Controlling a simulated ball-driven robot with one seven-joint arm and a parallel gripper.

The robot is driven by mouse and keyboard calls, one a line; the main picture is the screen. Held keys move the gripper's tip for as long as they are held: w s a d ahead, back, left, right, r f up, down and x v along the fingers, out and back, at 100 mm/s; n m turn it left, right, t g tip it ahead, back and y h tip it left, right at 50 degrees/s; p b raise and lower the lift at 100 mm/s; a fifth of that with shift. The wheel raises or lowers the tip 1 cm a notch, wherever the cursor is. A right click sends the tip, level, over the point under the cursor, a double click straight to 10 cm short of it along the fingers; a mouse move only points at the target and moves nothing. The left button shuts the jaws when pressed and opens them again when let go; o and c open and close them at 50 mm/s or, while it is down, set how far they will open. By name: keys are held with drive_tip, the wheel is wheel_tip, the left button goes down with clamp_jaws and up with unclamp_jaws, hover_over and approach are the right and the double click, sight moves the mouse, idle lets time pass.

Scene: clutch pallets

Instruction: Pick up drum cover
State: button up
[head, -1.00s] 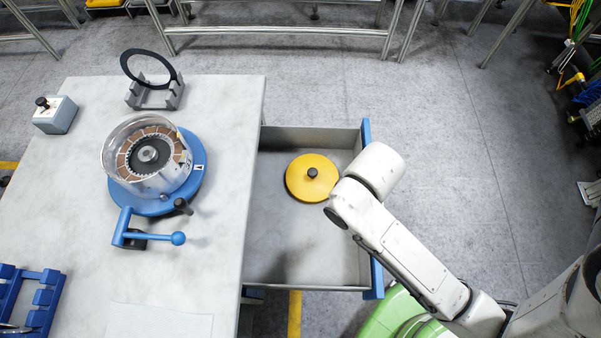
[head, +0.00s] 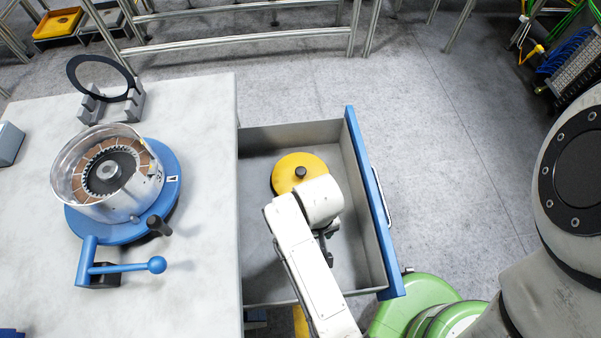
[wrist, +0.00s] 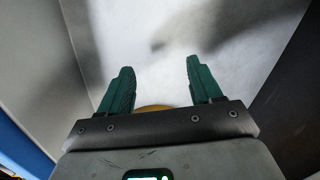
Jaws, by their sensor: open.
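The drum cover is a round yellow disc (head: 289,170) with a small black knob on top. It lies flat in the open drawer (head: 275,290), in its upper part in the head view. In the wrist view only a thin yellow edge of the cover (wrist: 154,108) shows behind my gripper's base plate. My gripper (wrist: 160,75) is open and empty, its two green fingers apart over the grey drawer floor. In the head view my arm's wrist end is over the drawer, just below the cover and hiding its lower right part; the fingers are hidden there.
The drawer has grey walls and a blue front (head: 375,205).

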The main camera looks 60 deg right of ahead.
drive_tip(key=w+d+r+m+p, duration=0.2)
drive_tip(key=w+d+r+m, duration=0.15)
drive_tip(key=w, duration=0.35)
drive_tip(key=m+h+p, duration=0.1)
drive_tip(key=m+h, duration=0.1)
approach(300, 171)
drive_tip(key=f, duration=0.2)
drive_tip(key=shift+s+f+n+t, duration=0.25)
drive_tip(key=shift+s+f+t, duration=0.05)
drive_tip(key=shift+f+t, duration=0.1)
drive_tip(key=shift+w+d+f, duration=0.1)
drive_tip(key=shift+d+f, duration=0.1)
drive_tip(key=shift+f, duration=0.65)
drive_tip(key=shift+d+f, duration=0.2)
drive_tip(key=shift+f, duration=0.6)
drive_tip(key=shift+d+f, duration=0.2)
drive_tip(key=shift+f, duration=0.65)
drive_tip(key=shift+c, duration=0.5)
clamp_jaws()
